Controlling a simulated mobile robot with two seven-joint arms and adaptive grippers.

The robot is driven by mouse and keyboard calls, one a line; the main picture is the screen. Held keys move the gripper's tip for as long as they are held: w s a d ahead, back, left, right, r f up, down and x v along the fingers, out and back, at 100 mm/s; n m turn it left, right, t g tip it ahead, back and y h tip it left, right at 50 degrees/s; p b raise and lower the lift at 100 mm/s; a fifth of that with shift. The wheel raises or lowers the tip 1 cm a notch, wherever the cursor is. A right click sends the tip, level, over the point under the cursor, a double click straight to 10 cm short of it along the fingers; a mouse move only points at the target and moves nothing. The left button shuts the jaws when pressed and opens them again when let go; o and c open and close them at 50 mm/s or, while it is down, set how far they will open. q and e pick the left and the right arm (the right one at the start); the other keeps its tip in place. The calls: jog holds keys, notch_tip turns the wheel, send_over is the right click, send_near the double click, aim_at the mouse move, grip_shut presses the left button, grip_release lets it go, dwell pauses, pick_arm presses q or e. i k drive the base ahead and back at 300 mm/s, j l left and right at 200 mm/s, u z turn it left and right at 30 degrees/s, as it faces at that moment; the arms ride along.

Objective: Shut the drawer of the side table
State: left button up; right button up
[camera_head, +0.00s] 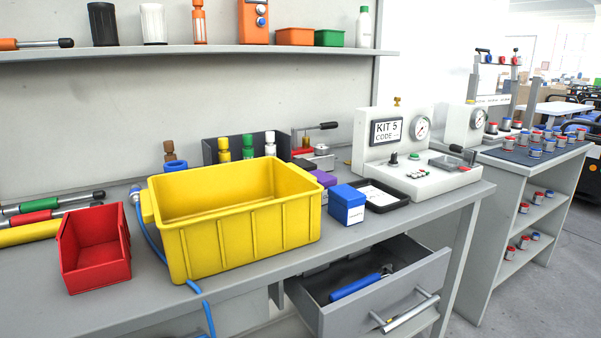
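The grey drawer (390,293) under the workbench top stands pulled open towards me. Its front has a silver bar handle (409,314). Inside the drawer lies a tool with a blue handle (355,287) and a dark metal head. The drawer's left back part is hidden under the bench top. Neither of my grippers is in view.
On the grey bench (350,236) stand a yellow bin (240,235), a red bin (93,250), a blue box (347,205) and the KIT 5 test unit (415,170). A blue hose (150,235) hangs over the front edge. A shelf unit (530,200) stands at the right.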

aim_at(422, 273)
jog(key=l+u, duration=0.25)
jog(key=l, duration=0.4)
jog(key=l+u, duration=0.25)
jog(key=l, duration=0.4)
